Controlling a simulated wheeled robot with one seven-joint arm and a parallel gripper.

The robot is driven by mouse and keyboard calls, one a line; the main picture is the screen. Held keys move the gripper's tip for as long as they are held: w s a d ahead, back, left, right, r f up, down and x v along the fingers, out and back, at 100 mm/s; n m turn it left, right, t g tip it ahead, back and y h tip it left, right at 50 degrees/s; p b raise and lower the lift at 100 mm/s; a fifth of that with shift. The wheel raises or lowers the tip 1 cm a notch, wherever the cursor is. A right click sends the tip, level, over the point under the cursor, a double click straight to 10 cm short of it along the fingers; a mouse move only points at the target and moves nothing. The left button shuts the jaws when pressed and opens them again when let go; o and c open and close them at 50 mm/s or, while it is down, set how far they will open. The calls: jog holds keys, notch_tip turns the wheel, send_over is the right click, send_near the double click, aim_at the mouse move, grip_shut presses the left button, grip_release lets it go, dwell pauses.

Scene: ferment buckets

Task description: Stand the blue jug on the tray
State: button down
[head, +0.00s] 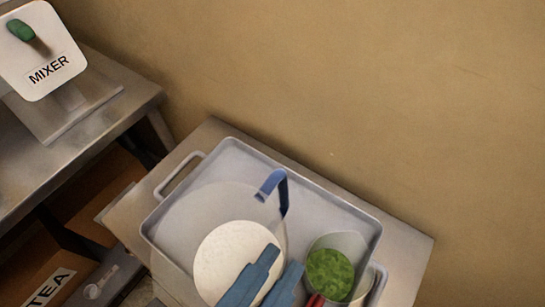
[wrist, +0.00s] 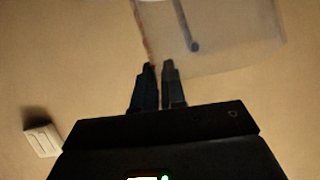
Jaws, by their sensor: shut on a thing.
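A clear jug with a blue handle (head: 272,185) and pale contents (head: 235,258) shows over the grey tray (head: 228,148) in the head view. My gripper (head: 270,262) reaches in from the bottom edge, its two blue fingers at the jug's near side. In the wrist view, the fingers (wrist: 159,65) are close together at the edge of the clear jug (wrist: 230,40), shut on its wall. The blue handle is on the side away from the fingers. The jug looks about upright. I cannot tell whether its base touches the tray.
A clear vessel with green contents (head: 330,272) stands at the tray's right end, close to my gripper, with something red beside it. The tray lies on a metal table (head: 412,262). A plain wall is behind.

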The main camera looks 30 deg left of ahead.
aim_at(234, 201)
jog(key=w+a+p, duration=0.3)
jog(key=w+a, duration=0.4)
jog(key=w, duration=0.1)
jog(key=shift+m, duration=0.3)
jog(key=f, duration=0.6)
jog(key=shift+w+a+f, duration=0.15)
jog(key=shift+w+a, duration=0.1)
jog(key=shift+a, duration=0.1)
jog(key=shift+f, duration=2.2)
jog(key=shift+f, duration=0.2)
jog(key=c, duration=1.2)
grip_release()
